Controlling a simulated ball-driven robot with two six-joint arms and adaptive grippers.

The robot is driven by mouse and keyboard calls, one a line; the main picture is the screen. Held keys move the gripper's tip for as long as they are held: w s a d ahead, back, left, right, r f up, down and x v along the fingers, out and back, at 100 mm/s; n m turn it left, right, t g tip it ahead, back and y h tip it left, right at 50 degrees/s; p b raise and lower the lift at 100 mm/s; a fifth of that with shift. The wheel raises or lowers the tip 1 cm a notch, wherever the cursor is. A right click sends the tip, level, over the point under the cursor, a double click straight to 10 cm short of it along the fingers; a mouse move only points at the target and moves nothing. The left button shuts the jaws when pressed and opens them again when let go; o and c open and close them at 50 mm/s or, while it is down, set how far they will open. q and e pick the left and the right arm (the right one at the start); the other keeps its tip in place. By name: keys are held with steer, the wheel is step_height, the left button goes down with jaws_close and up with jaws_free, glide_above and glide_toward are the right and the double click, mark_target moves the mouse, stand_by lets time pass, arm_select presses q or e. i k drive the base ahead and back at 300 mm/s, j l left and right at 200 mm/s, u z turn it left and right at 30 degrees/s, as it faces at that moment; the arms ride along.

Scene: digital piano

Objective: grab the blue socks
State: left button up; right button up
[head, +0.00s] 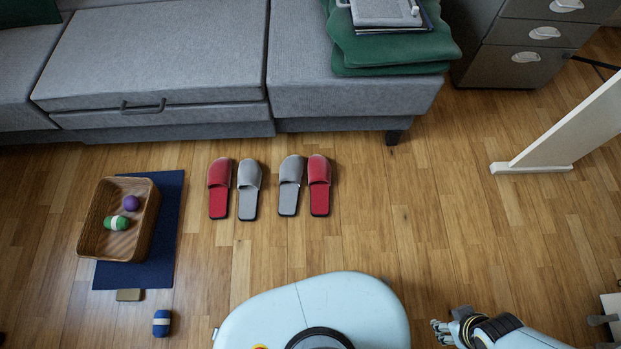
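The blue socks (162,323) appear as a small rolled blue bundle with a pale band. They lie on the wooden floor at the lower left, in front of the dark blue mat. My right gripper (439,332) is at the bottom right, far to the right of the socks and apart from them. Its fingertips are small in the picture, and whether they are open cannot be told. Nothing shows held in it. My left gripper is not in view.
A wicker basket (147,229) on the dark blue mat (168,200) holds a green bundle (116,223) and a purple ball (131,203). A small brown block (129,295) lies near the socks. Red and grey slippers (289,186) stand before the sofa (180,60).

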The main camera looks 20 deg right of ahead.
mark_target(161, 321)
steer(key=u, duration=0.4)
steer(key=k+l+u, duration=0.1)
steer(key=u, duration=0.3)
steer(key=k+u, duration=0.1)
steer(key=u, duration=0.7)
steer(key=k+u, duration=0.15)
steer(key=u, duration=0.25)
steer(key=i+u, duration=0.45)
steer(key=i, duration=0.15)
